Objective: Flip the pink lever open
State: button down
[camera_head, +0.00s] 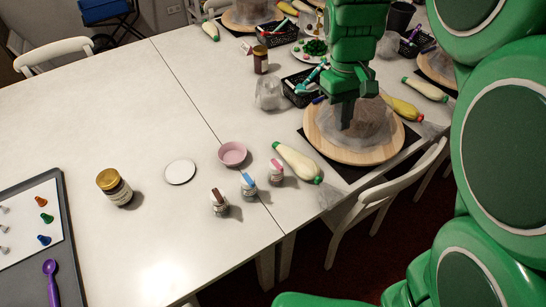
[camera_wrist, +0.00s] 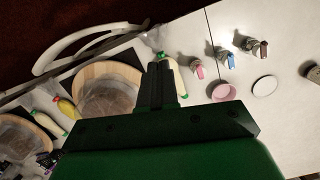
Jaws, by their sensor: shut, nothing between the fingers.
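A small jar with a pink lever (camera_head: 276,164) stands on the white table, left of a cream piping bag with a green tip (camera_head: 298,162). The lever is small, and I cannot tell its exact angle. The pink-levered jar also shows in the wrist view (camera_wrist: 197,68), right of my fingers. My gripper (camera_head: 347,122) points down over the round wooden turntable (camera_head: 318,138), up and to the right of the jar and apart from it. My gripper (camera_wrist: 160,70) is shut and empty in the wrist view.
A blue-levered jar (camera_head: 247,184) and a brown-levered jar (camera_head: 218,203) stand left of the pink one. A pink bowl (camera_head: 232,153) sits just behind. A white disc (camera_head: 180,172) and a gold-lidded jar (camera_head: 113,186) lie farther left. A chair (camera_head: 385,190) stands at the table's edge.

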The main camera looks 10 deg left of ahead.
aim_at(277, 167)
jog(key=w+a+f+n+h, duration=0.1)
jog(key=w+a+f+n, duration=0.2)
jog(key=a+f, duration=0.4)
jog(key=w+a+f+n+h, duration=0.2)
jog(key=w+a+f+n, duration=0.2)
jog(key=a, duration=1.2)
jog(key=shift+a+f+n, duration=0.15)
jog(key=shift+f+n, duration=0.25)
jog(key=shift+f, duration=1.45)
jog(key=x, duration=0.3)
jog(key=d+x, duration=0.1)
jog(key=x, duration=0.6)
jog(key=shift+s+d, duration=0.35)
jog(key=shift+d, duration=0.15)
jog(key=shift+s+d, duration=0.2)
jog(key=shift+d, duration=0.65)
